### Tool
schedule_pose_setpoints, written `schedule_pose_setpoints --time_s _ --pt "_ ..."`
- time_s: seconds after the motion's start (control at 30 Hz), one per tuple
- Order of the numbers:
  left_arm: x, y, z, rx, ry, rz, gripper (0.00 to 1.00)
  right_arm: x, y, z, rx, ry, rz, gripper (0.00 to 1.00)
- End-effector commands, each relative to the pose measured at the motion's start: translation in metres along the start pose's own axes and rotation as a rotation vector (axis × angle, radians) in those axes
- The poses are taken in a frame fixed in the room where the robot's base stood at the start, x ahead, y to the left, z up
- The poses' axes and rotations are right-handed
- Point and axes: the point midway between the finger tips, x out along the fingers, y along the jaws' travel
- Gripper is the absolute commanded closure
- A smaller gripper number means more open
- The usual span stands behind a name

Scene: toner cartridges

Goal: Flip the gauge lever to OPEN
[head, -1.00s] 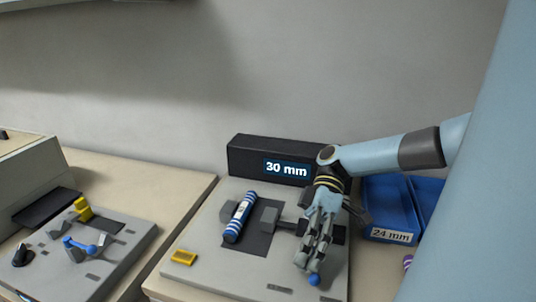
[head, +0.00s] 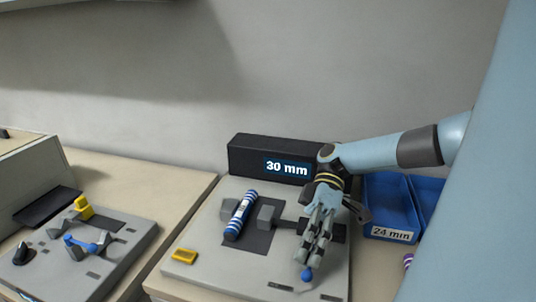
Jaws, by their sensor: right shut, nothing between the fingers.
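The gauge (head: 205,262) is a grey plate with a dark recess. A blue-and-white striped toner cartridge (head: 240,215) lies in it beside a grey jaw block (head: 266,217). The gauge lever shows as a blue ball knob (head: 307,275) near the plate's front right; the rest of the lever is mostly hidden by my gripper. My right gripper (head: 311,262) is shut and empty, pointing down, with its fingertips at the knob. I cannot tell whether they touch it. OPEN lettering is not readable. My left gripper is not in view.
A black display (head: 245,158) reading "30 mm" stands behind the gauge. Blue bins (head: 390,205), one labelled "24 mm", stand to the right. Another grey fixture (head: 60,275) with a blue lever is on the left table.

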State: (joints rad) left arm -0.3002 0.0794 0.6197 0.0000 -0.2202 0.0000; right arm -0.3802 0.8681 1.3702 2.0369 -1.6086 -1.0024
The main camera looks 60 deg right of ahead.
Motion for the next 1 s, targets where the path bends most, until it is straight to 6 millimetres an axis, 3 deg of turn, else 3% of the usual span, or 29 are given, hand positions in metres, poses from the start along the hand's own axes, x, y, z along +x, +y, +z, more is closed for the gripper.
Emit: schedule_pose_setpoints --time_s 0.57,1.0 --pt "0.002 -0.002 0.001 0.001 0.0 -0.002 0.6 -0.015 0.004 0.002 0.007 -0.009 0.005 1.0" --pt "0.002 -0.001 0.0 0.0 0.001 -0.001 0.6 -0.1 0.003 -0.002 0.004 -0.002 0.007 1.0"
